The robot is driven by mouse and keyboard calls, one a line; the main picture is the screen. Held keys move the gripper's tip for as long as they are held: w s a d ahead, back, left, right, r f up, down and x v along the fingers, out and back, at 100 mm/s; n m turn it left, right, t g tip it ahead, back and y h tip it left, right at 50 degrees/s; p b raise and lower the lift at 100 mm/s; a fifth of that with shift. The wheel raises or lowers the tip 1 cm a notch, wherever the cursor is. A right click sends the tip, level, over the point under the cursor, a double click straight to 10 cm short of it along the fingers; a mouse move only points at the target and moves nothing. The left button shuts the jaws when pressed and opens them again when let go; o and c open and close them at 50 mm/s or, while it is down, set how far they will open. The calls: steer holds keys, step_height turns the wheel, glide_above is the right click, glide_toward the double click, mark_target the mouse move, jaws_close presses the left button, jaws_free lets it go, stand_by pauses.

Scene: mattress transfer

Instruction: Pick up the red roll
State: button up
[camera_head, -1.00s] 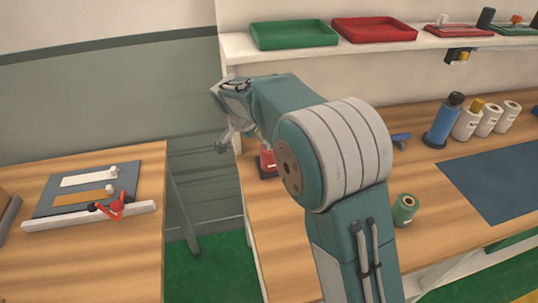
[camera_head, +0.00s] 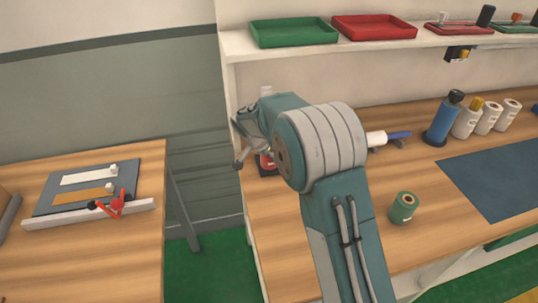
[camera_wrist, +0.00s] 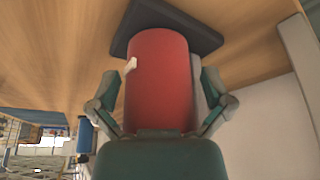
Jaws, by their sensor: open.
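The red roll (camera_wrist: 160,75) stands on a dark square base (camera_wrist: 205,38) on the wooden table. In the head view the roll (camera_head: 266,162) shows only in part, because my arm covers the rest. My gripper (camera_wrist: 160,105) is open in the wrist view, with one finger on each side of the roll. I cannot tell whether either finger touches it. A small white tag sits on the roll's side. In the head view my gripper (camera_head: 241,148) is at the roll, near the table's left end.
A shelf with a green tray (camera_head: 293,33) and a red tray (camera_head: 374,27) hangs above. A gap separates the left table (camera_head: 130,240).

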steer(key=c, duration=1.1)
steer(key=shift+r, duration=0.1)
